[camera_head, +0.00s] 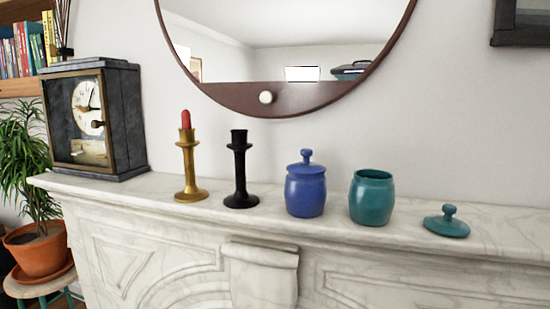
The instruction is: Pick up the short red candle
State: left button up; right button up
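The short red candle (186,119) stands upright in the top of a gold candlestick (188,165). Only its upper part shows above the holder's cup. The gold candlestick stands on the white marble mantel (130,189), left of a black candlestick (240,170) that holds no visible candle. Neither of my grippers is in the head view.
A dark mantel clock (122,115) stands to the left of the gold candlestick. To the right are a lidded blue jar (305,190), an open teal jar (371,198) and a loose teal lid (447,225). A round mirror (285,98) hangs behind. A potted plant (40,255) stands at lower left.

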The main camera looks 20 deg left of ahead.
aim_at(186, 115)
jog(key=k, duration=0.5)
jog(key=u, duration=2.3)
jog(key=i, duration=1.35)
jog(key=z, duration=1)
